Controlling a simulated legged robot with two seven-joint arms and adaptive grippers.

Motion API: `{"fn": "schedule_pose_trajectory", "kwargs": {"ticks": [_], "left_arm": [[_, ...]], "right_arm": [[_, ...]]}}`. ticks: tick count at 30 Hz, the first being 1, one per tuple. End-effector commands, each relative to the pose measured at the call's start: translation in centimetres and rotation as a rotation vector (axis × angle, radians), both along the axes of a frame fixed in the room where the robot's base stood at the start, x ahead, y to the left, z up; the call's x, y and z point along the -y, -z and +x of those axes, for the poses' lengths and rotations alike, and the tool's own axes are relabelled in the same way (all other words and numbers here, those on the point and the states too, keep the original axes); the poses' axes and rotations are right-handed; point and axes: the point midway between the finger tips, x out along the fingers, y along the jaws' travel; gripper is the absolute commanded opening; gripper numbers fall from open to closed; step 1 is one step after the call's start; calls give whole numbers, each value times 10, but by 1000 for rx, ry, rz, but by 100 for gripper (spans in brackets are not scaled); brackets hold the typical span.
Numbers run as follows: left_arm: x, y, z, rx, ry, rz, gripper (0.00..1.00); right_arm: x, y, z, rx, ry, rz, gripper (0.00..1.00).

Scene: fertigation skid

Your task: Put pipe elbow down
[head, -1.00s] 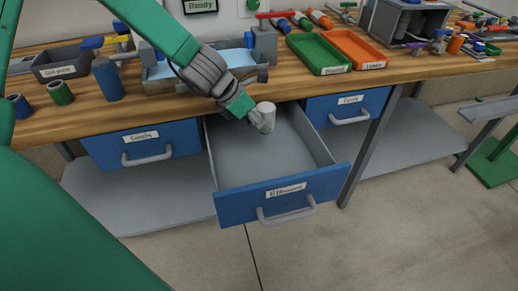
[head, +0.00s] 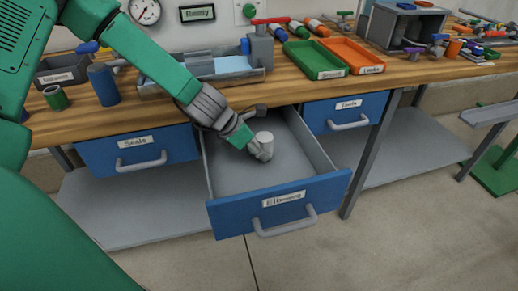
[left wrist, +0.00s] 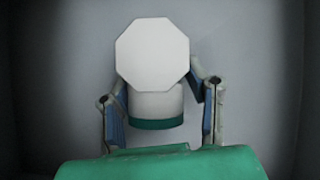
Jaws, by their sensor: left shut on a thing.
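The pipe elbow (head: 264,140) is pale grey-white and held by my left gripper (head: 256,153), low inside the open blue drawer (head: 280,206). In the left wrist view the elbow (left wrist: 152,58) shows a flat eight-sided end towards the camera, with a round part below it. The two fingers of the left gripper (left wrist: 160,112) stand on either side of it, shut on it. The drawer's grey floor lies close behind the elbow; whether they touch cannot be told. My right gripper is not in view.
The drawer floor around the elbow is bare. Shut blue drawers stand left (head: 140,150) and right (head: 346,112). The bench edge overhangs the open drawer's back. On the bench are a green tray (head: 314,58), an orange tray (head: 352,55) and a blue cylinder (head: 103,84).

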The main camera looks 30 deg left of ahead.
Motion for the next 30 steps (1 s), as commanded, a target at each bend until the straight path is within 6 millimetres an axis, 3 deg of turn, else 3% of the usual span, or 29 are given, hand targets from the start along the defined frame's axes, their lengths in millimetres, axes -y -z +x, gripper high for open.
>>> {"fn": "schedule_pose_trajectory", "kwargs": {"ticks": [1, 3, 14, 30], "left_arm": [[-2, 3, 0, -1, -2, -1, 44], [-3, 3, 0, -1, -3, -3, 62], [1, -4, 0, 0, -2, 1, 62], [-34, -88, -46, 2, -3, -3, 62]], "right_arm": [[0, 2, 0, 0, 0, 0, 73], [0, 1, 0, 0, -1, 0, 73], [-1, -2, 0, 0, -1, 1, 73], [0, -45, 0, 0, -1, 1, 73]]}}
